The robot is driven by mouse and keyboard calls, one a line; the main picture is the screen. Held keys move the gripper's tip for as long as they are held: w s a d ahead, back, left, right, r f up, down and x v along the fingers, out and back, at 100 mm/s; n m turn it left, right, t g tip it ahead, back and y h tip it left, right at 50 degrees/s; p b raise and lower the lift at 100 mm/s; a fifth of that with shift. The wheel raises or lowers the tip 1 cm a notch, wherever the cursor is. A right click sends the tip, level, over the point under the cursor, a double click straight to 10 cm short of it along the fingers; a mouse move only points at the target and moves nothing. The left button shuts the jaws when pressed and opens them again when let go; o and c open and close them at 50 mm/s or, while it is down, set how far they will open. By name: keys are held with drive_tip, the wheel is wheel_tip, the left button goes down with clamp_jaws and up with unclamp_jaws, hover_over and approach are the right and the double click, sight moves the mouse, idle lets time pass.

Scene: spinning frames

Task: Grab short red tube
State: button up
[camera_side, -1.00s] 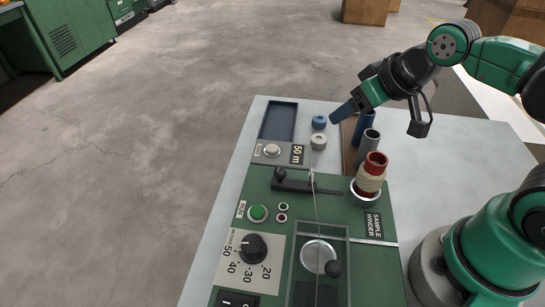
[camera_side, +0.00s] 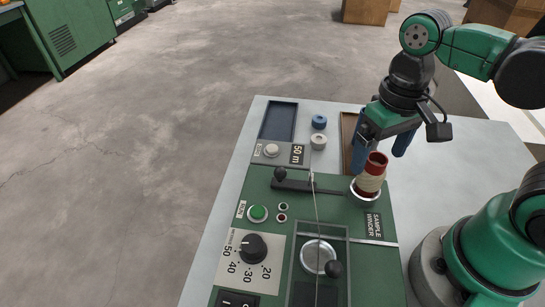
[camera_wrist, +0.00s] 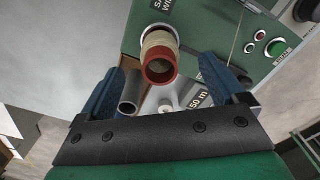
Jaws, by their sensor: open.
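The short red tube (camera_side: 376,161) stands upright in the holder of the green sample winder, with cream yarn wound around it below its bare red rim. In the wrist view the red tube (camera_wrist: 160,68) shows open end up, between my two blue fingers. My gripper (camera_side: 378,163) is open, pointing down at the tube's top, with one finger on each side. Its fingers (camera_wrist: 161,65) appear apart from the tube, with nothing held. How far the fingertips reach down around it is unclear.
In the side view my gripper partly covers the brown tray (camera_side: 347,135). Blue (camera_side: 319,121) and pale (camera_side: 318,142) rings lie near the blue tray (camera_side: 279,120). A thread runs along the winder.

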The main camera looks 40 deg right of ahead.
sight(370, 178)
drive_tip(key=shift+f, duration=2.3)
drive_tip(key=c, duration=1.3)
drive_tip(key=shift+r, duration=0.2)
